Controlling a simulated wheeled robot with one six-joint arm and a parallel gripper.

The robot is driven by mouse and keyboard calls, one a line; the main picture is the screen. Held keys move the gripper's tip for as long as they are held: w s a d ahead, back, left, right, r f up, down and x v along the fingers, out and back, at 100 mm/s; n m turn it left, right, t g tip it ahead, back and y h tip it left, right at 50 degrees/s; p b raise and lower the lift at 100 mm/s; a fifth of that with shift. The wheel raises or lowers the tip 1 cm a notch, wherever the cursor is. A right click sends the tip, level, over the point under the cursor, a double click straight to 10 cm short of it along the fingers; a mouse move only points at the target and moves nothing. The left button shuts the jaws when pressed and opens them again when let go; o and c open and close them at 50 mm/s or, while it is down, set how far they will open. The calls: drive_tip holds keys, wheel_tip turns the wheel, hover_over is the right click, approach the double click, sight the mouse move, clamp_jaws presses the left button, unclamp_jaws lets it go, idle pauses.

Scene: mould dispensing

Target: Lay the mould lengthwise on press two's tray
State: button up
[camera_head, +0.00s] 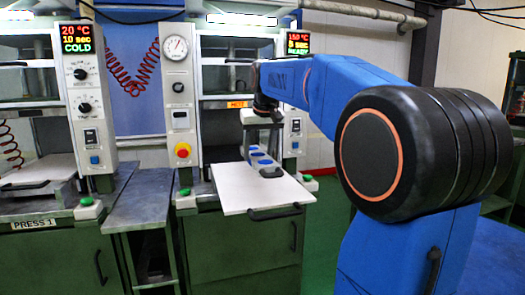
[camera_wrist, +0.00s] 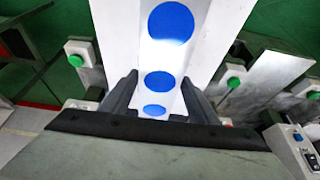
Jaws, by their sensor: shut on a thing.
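The mould (camera_head: 258,160) is a pale bar with blue round cavities in a row. In the wrist view the mould (camera_wrist: 158,62) runs away from me between the two dark fingers. My gripper (camera_head: 262,146), also in the wrist view (camera_wrist: 157,97), is shut on it. The mould is over the white tray (camera_head: 240,196) of the middle press, which I take as press two; its label is not seen. Its length seems to run along the tray's depth. Whether its underside touches the tray, I cannot tell.
The tray has a black front handle (camera_head: 275,213). Press one's tray (camera_head: 38,172) is at the left, with a metal side table (camera_head: 142,200) between. A gauge panel (camera_head: 180,90) with a red button stands left of the mould. The right-hand display reads READY.

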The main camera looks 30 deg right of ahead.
drive_tip(key=shift+w+d+f, duration=0.4)
drive_tip(key=shift+w+f, duration=0.7)
drive_tip(key=shift+w, duration=0.2)
drive_tip(key=shift+w+d+f, duration=0.35)
drive_tip(key=shift+w+f, duration=0.7)
drive_tip(key=shift+w, duration=0.3)
drive_tip(key=shift+w+d+f, duration=0.4)
drive_tip(key=shift+w+f, duration=0.7)
drive_tip(key=shift+w, duration=0.2)
drive_tip(key=shift+f, duration=0.45)
drive_tip(key=o, duration=1.8)
drive_tip(key=shift+f, duration=0.1)
drive_tip(key=v, duration=1.7)
drive_tip(key=shift+s+r, duration=0.15)
drive_tip(key=shift+r, duration=0.05)
